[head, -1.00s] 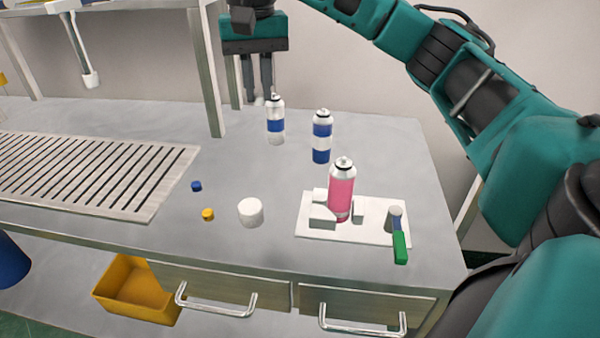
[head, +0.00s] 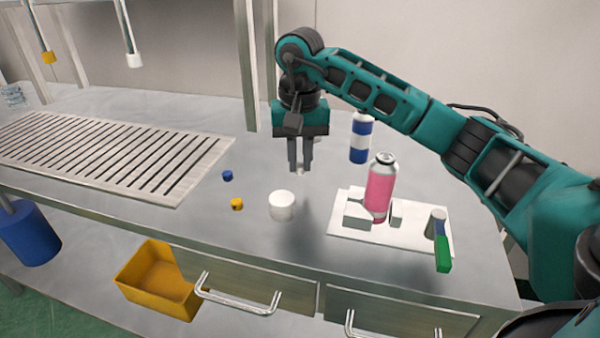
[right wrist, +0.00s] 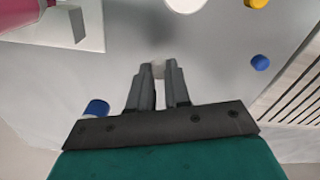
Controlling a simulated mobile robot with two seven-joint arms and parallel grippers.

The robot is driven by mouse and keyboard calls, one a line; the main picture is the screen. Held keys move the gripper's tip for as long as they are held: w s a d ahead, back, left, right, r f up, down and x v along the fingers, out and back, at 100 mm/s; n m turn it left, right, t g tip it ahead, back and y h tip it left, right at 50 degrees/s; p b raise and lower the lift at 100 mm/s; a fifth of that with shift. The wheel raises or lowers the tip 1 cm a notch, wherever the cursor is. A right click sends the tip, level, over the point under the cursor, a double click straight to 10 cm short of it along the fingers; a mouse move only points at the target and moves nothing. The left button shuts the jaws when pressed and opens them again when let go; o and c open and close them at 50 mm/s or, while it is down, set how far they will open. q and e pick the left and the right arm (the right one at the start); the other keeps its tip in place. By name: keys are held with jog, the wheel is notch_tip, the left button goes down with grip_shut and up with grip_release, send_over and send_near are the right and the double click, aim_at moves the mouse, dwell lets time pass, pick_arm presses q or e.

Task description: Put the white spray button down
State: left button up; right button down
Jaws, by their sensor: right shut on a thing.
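My right gripper (head: 300,168) is above the table, pointing down, left of the blue-and-white can. It is shut on the small white spray button (right wrist: 158,69), which sits between the fingertips in the right wrist view and shows as a white bit below them in the head view (head: 300,173). The fingers hide most of the button. I cannot tell whether it touches the table. My left gripper is in neither view.
A pink can (head: 380,189) stands in a white fixture (head: 345,228) with a green-handled tool (head: 442,250). A white cylinder (head: 282,206), blue cap (head: 227,175) and yellow cap (head: 237,204) lie left of it. A blue-and-white can (head: 360,140) stands behind. A slatted rack (head: 120,160) is left.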

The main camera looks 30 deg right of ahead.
aim_at(300, 165)
jog(key=shift+f, duration=1.7)
jog(key=shift+f+b, duration=0.2)
jog(key=shift+b, duration=0.1)
jog(key=c, duration=1.1)
grip_release()
jog(key=shift+r, duration=0.1)
